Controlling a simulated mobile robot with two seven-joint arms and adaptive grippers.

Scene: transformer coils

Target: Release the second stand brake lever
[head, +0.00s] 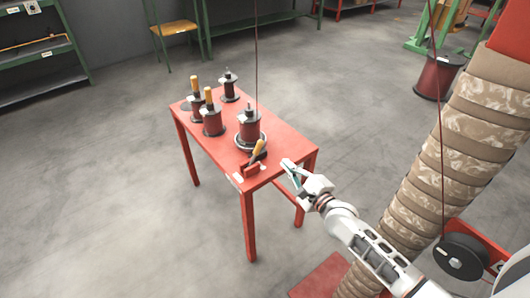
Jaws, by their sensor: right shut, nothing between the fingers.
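I cannot tell for sure which part is the second stand brake lever. A wooden handle (258,148) tilts up from a small red block (252,170) at the table's near corner. Two more upright wooden handles, one at the back (195,83) and one nearer (209,96), stand by the dark red coils on the left of the table. My right gripper (287,166) is shut and empty, just right of the table's near corner and apart from the tilted handle. My left gripper is not in view.
The red table (290,143) carries several coils, including a near coil (249,124) on a round base and a back coil (229,88). A thin cable hangs above the table. A large wrapped column (440,150) stands at right. The floor on the left is clear.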

